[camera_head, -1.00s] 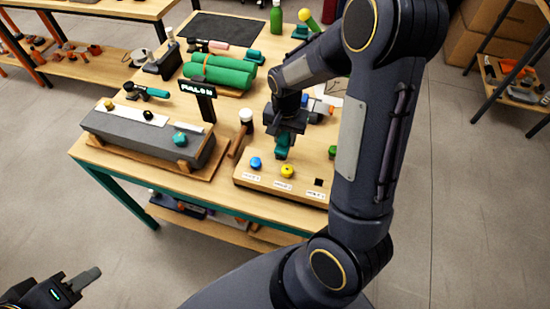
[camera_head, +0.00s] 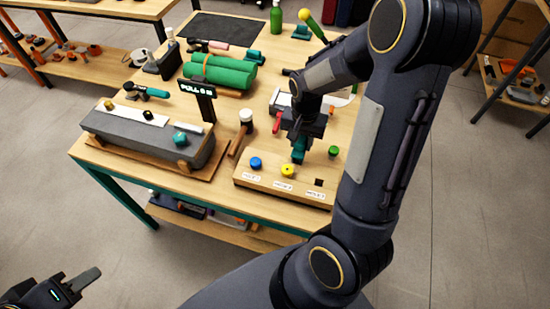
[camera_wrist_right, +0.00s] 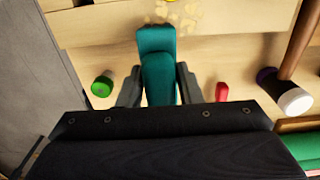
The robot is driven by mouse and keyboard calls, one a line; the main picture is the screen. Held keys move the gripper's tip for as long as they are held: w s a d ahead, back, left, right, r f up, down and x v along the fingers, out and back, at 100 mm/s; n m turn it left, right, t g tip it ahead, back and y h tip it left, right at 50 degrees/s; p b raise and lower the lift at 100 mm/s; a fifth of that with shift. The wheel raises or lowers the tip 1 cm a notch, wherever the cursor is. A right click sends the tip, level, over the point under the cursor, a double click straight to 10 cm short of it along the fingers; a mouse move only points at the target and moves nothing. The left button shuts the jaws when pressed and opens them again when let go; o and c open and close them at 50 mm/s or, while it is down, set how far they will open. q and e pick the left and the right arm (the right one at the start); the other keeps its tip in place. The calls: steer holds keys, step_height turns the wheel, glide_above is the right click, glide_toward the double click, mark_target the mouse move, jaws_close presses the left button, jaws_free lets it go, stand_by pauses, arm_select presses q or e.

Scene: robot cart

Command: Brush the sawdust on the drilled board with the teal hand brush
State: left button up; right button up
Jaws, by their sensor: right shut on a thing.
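The teal hand brush (camera_head: 299,150) is held in my right gripper (camera_head: 303,136), above the table near the back edge of the drilled board. In the right wrist view the brush (camera_wrist_right: 158,65) is between the fingers of my right gripper (camera_wrist_right: 158,90). The drilled board (camera_head: 265,179) is a wooden block with a blue knob (camera_head: 256,162), a yellow knob (camera_head: 288,170) and a dark square hole (camera_head: 319,182). Pale sawdust (camera_wrist_right: 180,15) lies on the board beyond the brush's end in the wrist view. My left gripper (camera_head: 78,287) is low at the left, away from the table.
A mallet (camera_head: 246,122) lies left of the brush. A green knob (camera_head: 333,152) and a red-handled item (camera_head: 277,123) are near the gripper. A grey block (camera_head: 140,135) stands at the left. Green rolls (camera_head: 220,72) lie further back.

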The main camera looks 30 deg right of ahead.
steer(key=shift+s+d, duration=0.5)
steer(key=shift+s, duration=0.15)
steer(key=shift+w+a, duration=1.5)
steer(key=shift+w, duration=0.3)
steer(key=shift+a, duration=0.1)
steer(key=shift+w+a+p, duration=0.35)
steer(key=shift+w+a, duration=1)
steer(key=shift+w, duration=0.3)
steer(key=shift+w+a, duration=1.5)
steer(key=shift+w, duration=0.25)
